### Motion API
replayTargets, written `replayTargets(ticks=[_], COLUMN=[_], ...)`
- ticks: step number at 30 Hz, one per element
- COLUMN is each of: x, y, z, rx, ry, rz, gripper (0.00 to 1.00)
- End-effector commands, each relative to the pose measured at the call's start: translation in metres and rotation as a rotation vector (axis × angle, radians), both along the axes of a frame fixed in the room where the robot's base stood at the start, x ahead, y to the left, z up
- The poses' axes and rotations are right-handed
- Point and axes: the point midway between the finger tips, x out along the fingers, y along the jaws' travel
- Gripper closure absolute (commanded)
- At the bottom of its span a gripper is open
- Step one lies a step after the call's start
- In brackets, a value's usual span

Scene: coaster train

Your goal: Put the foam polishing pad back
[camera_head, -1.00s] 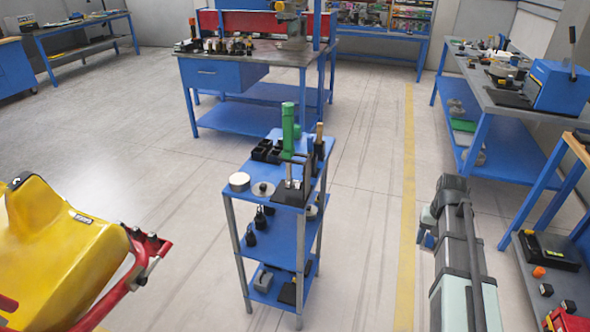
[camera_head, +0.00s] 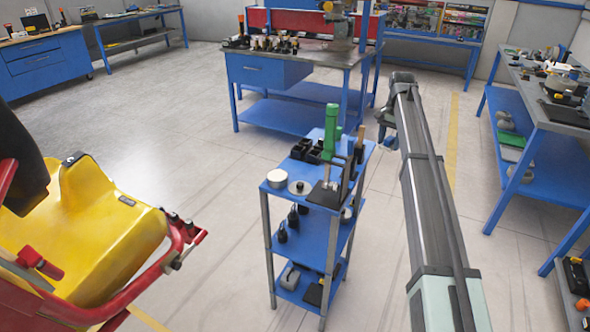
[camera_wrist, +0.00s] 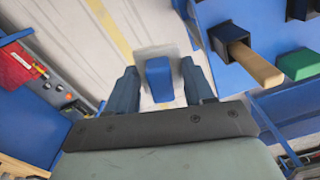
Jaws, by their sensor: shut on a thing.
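My gripper (camera_wrist: 160,88) is shut on a small blue block with a pale grey piece behind it, which I take to be the foam polishing pad (camera_wrist: 159,78). It sits between the two dark fingers, above the floor. In the head view my gripper (camera_head: 384,128) is in the air just right of the blue cart's top shelf (camera_head: 275,196); the held thing is too small to make out there. On that shelf stand a white round piece (camera_head: 279,178), a grey disc with a dark knob (camera_head: 299,188), and black square holders (camera_head: 304,149).
A green cylinder (camera_head: 331,131) and an upright wooden handle (camera_head: 361,135) rise from the cart. In the wrist view the wooden handle (camera_wrist: 262,68) stands close at right. A yellow and red machine (camera_head: 95,215) is at left. A workbench (camera_head: 300,62) stands behind the cart.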

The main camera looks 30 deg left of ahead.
Motion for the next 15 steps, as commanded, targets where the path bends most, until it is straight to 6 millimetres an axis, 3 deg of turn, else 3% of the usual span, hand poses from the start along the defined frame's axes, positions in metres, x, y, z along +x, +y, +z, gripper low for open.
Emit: replayTargets(ticks=[1, 6, 15], x=[0.014, 0.033, 0.051], y=[0.024, 0.086, 0.181], z=[0.014, 0.050, 0.106], rx=[0.001, 0.003, 0.006], ry=[-0.002, -0.002, -0.002], rz=[-0.005, -0.033, -0.076], gripper=[0.76, 0.76, 0.76])
